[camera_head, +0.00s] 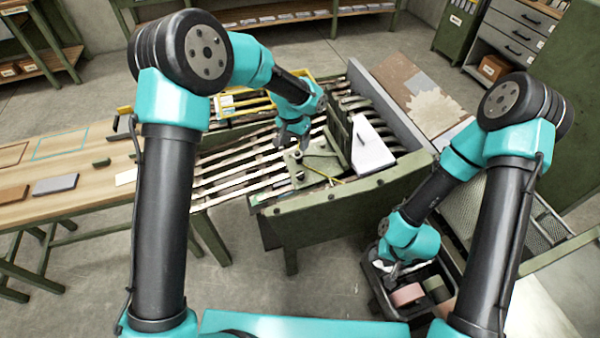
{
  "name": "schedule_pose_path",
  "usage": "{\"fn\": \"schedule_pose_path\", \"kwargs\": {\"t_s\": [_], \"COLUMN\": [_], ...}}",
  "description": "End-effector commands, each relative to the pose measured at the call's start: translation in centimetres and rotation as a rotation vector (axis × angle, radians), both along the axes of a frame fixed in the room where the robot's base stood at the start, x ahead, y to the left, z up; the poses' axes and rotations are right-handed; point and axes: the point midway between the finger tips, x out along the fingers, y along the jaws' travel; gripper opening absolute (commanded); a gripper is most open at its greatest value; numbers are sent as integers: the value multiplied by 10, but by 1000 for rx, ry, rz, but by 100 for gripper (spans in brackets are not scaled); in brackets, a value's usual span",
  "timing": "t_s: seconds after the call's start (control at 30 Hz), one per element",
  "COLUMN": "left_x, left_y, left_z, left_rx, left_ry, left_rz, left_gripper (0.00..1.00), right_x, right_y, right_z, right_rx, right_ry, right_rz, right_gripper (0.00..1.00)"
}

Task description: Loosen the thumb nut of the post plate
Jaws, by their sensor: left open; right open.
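The green post plate (318,164) lies flat on the slatted table of the machine, at the foot of an upright dark green plate (338,143). A small round knob (299,176), which looks like the thumb nut, stands on its near-left part; it is too small to tell its details. My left gripper (292,142) points down over the far-left part of the post plate, open and apart from that knob. Whether its fingers straddle anything there is too small to tell. My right gripper (397,270) is open, low over a black tote at the lower right.
The black tote (376,294) holds a pink roll (407,294) and a green piece (436,288). A white block (373,146) stands right of the upright plate. A yellow-edged tray (236,101) lies behind. A wooden bench (100,165) with flat blocks is left.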

Motion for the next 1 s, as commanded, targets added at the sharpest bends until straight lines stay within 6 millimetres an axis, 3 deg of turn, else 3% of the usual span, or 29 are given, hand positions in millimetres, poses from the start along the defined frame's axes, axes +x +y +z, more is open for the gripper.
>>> {"fn": "schedule_pose_path", "kwargs": {"t_s": [0.7, 1.0], "left_x": [-8, -8], "left_y": [-12, -14], "left_z": [-121, -148], "left_rx": [1, 0], "left_ry": [4, 0], "left_rz": [1, 1], "left_gripper": [61, 61], "right_x": [0, 0], "right_y": [0, 0], "right_z": [0, 0], "right_rx": [0, 0], "right_ry": [0, 0], "right_rz": [0, 0], "right_gripper": [43, 43]}}
